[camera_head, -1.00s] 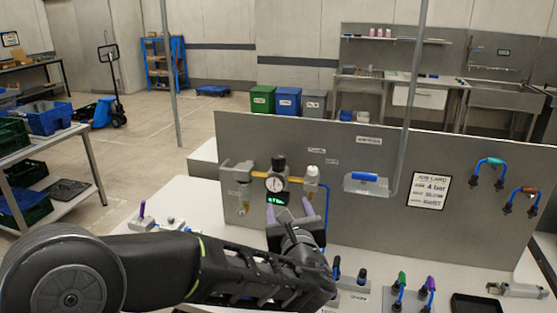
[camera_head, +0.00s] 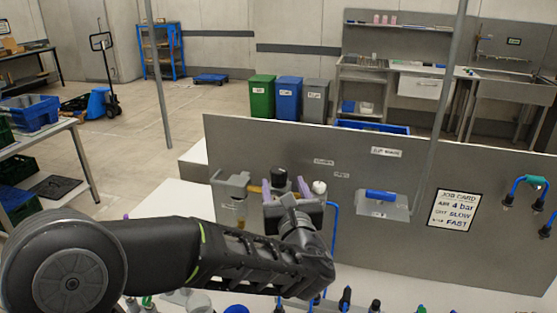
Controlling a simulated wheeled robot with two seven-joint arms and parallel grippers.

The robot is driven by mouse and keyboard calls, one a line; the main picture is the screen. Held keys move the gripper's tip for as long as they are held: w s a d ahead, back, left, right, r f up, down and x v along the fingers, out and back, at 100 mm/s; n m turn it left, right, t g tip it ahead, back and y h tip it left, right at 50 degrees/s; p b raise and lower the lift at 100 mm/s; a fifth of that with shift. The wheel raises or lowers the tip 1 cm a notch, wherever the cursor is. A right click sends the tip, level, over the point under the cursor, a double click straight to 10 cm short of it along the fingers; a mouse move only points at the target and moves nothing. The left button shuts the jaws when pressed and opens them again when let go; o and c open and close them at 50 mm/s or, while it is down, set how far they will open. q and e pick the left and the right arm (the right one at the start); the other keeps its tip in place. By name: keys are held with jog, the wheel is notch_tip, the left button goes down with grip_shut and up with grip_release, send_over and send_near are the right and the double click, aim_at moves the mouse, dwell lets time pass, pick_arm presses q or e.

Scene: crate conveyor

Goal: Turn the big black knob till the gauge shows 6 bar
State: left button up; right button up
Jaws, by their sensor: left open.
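The big black knob (camera_head: 279,176) stands upright on top of the regulator on the grey panel (camera_head: 350,160). My left gripper (camera_head: 285,187) is open and reaches up at the regulator. Its purplish fingertips show on the left and right of the knob; whether they touch it I cannot tell. The gripper body hides the gauge, so its reading cannot be seen. My right gripper is not in view.
A grey valve block (camera_head: 232,190) sits left of the regulator and a white cap (camera_head: 319,187) close on its right. A blue hose (camera_head: 333,235) runs down beside it. A blue-handled grey piece (camera_head: 381,198) is further right. A pole (camera_head: 440,120) rises by the panel.

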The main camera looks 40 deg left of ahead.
aim_at(279, 172)
pick_arm(q)
jog(key=p+x, duration=0.2)
jog(key=x, duration=0.4)
jog(key=shift+w+a+r, duration=0.1)
jog(key=shift+a, duration=0.05)
jog(key=shift+w+a, duration=0.4)
jog(key=shift+w, duration=0.05)
grip_shut()
dwell(0.6)
